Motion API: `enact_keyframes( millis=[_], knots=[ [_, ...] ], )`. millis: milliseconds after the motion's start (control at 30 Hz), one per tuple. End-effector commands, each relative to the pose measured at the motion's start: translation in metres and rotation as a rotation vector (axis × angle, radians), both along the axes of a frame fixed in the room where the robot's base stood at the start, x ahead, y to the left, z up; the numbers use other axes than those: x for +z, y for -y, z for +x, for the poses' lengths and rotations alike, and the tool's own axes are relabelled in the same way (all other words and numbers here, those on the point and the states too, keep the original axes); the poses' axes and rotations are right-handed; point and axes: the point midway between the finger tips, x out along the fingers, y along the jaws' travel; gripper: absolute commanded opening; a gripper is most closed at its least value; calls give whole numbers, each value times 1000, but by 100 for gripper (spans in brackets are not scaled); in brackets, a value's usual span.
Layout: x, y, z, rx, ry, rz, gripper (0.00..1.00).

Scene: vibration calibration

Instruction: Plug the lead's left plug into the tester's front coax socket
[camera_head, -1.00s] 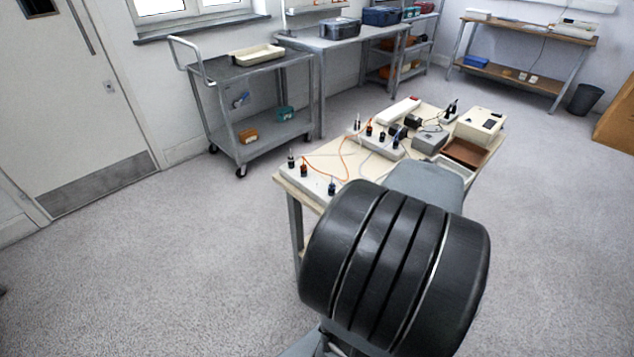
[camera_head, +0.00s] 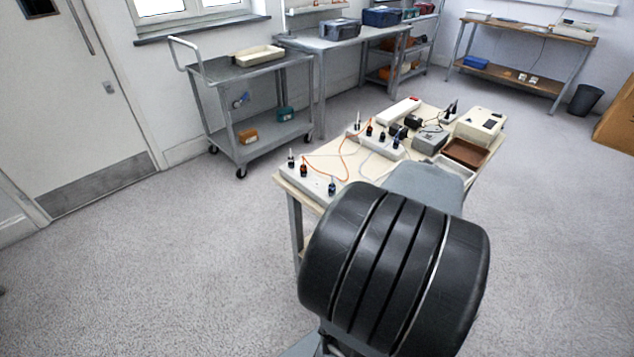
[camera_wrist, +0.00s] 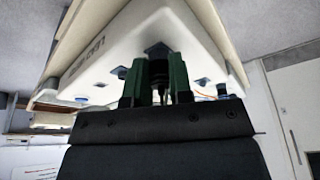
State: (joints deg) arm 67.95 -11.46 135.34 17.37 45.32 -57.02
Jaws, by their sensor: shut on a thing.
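In the wrist view my gripper (camera_wrist: 156,80) has two green fingers closed on a dark plug (camera_wrist: 157,72). The plug points toward a pale box face, which I take to be the tester (camera_wrist: 125,48), with lettering and several dark square or round fittings. A dark square fitting (camera_wrist: 157,49) lies just beyond the fingertips. I cannot tell whether the plug touches it or is seated. In the head view my arm hides the gripper and the near part of the bench.
The bench (camera_head: 308,191) carries white strips with upright dark plugs, an orange lead (camera_head: 345,165), a brown tray (camera_head: 466,152) and a cream box (camera_head: 481,122). A grey trolley (camera_head: 250,70) stands behind to the left. The floor on the left is clear.

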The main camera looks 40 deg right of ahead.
Motion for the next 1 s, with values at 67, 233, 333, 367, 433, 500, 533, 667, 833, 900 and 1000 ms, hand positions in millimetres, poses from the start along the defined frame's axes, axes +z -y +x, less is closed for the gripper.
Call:
enact_keyframes(
  millis=[67,233,333,367,433,500,533,667,833,900,1000],
  knots=[
    [-1,0,0,0,-1,1,0],
    [-1,0,0,0,-1,1,0],
    [0,0,0,-11,-1,1,0],
    [0,0,0,-21,-1,1,0],
    [0,-1,0,-48,-2,1,0],
    [0,-1,0,-83,-3,2,0],
    [0,-1,0,-97,-2,1,0],
    [1,-1,0,-154,-2,1,0],
    [1,-2,1,-220,-1,2,0],
    [1,-2,1,-245,-2,1,0],
    [1,-2,1,-277,-3,1,0]
  ],
)
